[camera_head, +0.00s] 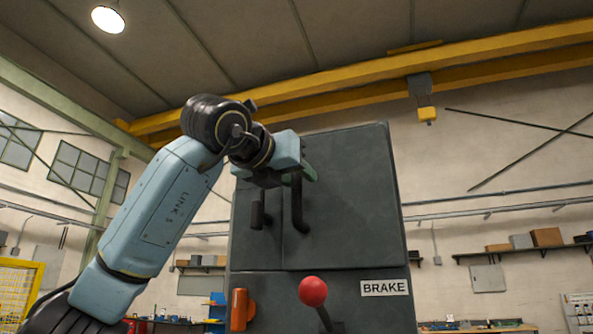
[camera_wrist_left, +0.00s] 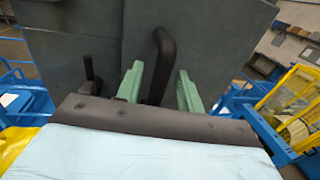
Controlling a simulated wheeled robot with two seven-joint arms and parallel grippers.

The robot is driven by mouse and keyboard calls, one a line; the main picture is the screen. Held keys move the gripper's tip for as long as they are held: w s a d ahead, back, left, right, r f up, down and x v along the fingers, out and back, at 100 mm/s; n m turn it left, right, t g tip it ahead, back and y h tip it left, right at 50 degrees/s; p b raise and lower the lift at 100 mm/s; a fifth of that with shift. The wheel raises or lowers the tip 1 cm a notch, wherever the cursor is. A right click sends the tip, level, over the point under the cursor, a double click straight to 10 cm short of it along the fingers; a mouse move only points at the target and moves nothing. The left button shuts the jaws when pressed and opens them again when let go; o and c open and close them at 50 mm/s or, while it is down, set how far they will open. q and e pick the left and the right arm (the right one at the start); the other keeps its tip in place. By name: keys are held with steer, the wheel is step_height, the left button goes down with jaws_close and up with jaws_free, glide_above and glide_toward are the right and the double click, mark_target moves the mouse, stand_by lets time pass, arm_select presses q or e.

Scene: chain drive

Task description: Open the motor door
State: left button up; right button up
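A dark grey cabinet (camera_head: 345,215) stands in front of me with a wide right door and a narrower left door; both look shut. No label shows which is the motor door. The right door has a long black handle (camera_head: 298,207); the left has a shorter black handle (camera_head: 258,209). My left gripper (camera_head: 302,173) is at the top of the long handle. In the left wrist view its green fingers (camera_wrist_left: 159,88) are apart, with the long handle (camera_wrist_left: 161,55) showing between them and gaps on both sides. Contact is not visible. My right gripper is out of view.
Below the doors are a red-knobbed lever (camera_head: 313,291), an orange handle (camera_head: 239,309) and a BRAKE label (camera_head: 384,287). A yellow overhead crane beam (camera_head: 480,50) crosses high behind. Wall shelves (camera_head: 525,249) stand well back at the right.

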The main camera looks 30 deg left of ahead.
arm_select(q)
steer(key=shift+w, duration=0.5)
jaws_close()
steer(key=shift+s+d, duration=0.1)
